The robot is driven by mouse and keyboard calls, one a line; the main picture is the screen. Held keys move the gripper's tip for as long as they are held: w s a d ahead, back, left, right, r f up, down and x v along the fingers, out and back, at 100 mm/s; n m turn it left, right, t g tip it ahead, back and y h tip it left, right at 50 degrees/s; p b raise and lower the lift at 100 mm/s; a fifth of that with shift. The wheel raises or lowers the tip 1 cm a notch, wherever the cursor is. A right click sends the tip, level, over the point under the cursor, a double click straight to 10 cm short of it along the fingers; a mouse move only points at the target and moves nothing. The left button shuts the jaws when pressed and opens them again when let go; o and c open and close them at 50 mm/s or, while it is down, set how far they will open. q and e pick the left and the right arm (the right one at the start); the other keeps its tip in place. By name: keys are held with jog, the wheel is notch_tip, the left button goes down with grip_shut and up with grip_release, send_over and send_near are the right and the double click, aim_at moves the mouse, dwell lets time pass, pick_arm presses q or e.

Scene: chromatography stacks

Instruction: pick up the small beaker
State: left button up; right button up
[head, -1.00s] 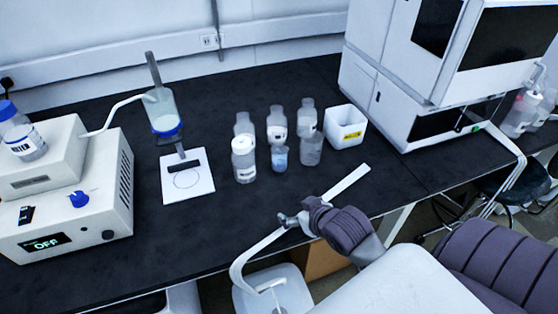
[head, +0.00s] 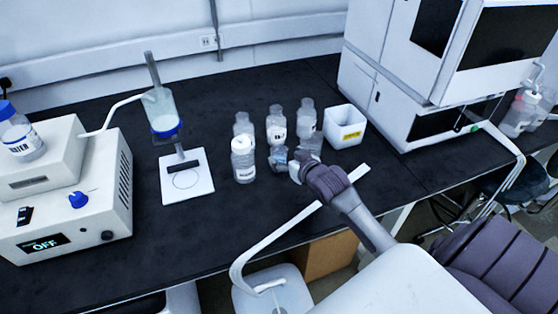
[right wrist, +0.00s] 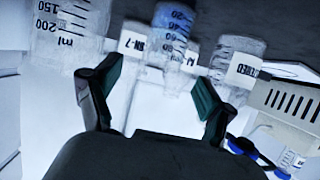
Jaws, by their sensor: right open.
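The small beaker (head: 278,156) is clear with blue liquid and stands on the black bench, in front of a row of bottles. In the right wrist view the small beaker (right wrist: 173,38) shows its volume marks and lies ahead, between the lines of the two fingers. My right gripper (head: 295,165) is at the beaker's near right side in the head view and hides part of it. In the right wrist view the right gripper (right wrist: 157,82) is open, with nothing held between its fingers. My left gripper is not in view.
A larger beaker (head: 311,143) stands close right of the small one; it also shows in the right wrist view (right wrist: 68,38). A white-capped bottle (head: 243,162) stands to the left. Behind are several bottles and a white bin (head: 345,127).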

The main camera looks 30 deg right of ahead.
aim_at(275, 149)
jog(key=x, duration=0.5)
jog(key=shift+a, duration=0.1)
jog(key=c, duration=1.3)
jog(key=shift+r, duration=0.15)
